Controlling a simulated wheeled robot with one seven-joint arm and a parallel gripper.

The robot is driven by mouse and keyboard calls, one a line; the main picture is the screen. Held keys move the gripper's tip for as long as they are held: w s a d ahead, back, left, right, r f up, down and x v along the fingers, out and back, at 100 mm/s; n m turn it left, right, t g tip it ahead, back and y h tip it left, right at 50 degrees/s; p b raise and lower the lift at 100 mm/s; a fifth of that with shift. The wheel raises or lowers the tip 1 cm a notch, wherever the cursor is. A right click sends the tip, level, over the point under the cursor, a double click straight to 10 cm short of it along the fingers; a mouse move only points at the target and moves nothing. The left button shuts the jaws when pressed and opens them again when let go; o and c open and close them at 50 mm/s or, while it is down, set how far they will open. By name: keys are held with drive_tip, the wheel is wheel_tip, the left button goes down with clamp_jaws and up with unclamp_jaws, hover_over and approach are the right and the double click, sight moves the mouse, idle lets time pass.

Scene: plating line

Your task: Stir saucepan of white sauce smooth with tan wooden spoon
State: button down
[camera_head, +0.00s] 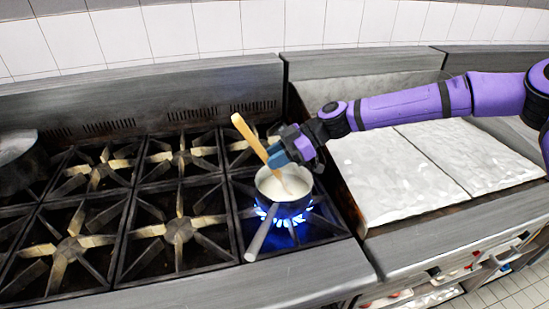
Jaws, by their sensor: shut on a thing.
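The saucepan (261,203) stands on the front right burner, with its handle pointing to the lower left, toward the stove's front edge. White sauce (294,184) fills part of it. The tan wooden spoon (247,134) leans in the pan, its upper end tilted to the upper left. My gripper (281,156) reaches in from the right, above the pan's far rim, and is shut on the spoon's handle. The lower part of the spoon dips into the sauce, and its tip is hidden there.
Blue flames (287,217) burn under the saucepan. A dark pot (20,163) stands on the far left of the stove. The other burner grates (180,231) in view are empty. A pale flat surface (400,185) lies to the right, below my arm. A back panel (150,92) runs behind the burners.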

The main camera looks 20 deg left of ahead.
sight(243, 121)
drive_tip(key=shift+s+a+r, duration=0.45)
drive_tip(key=shift+a+r, duration=0.2)
drive_tip(key=shift+r, duration=0.85)
drive_tip(key=shift+s+a+r, duration=0.4)
drive_tip(key=shift+a+r, duration=0.25)
drive_tip(key=shift+r, duration=0.8)
drive_tip(key=shift+s+a+r, duration=0.45)
drive_tip(key=shift+a+r, duration=0.2)
drive_tip(key=shift+r, duration=0.85)
drive_tip(key=shift+r, duration=1.95)
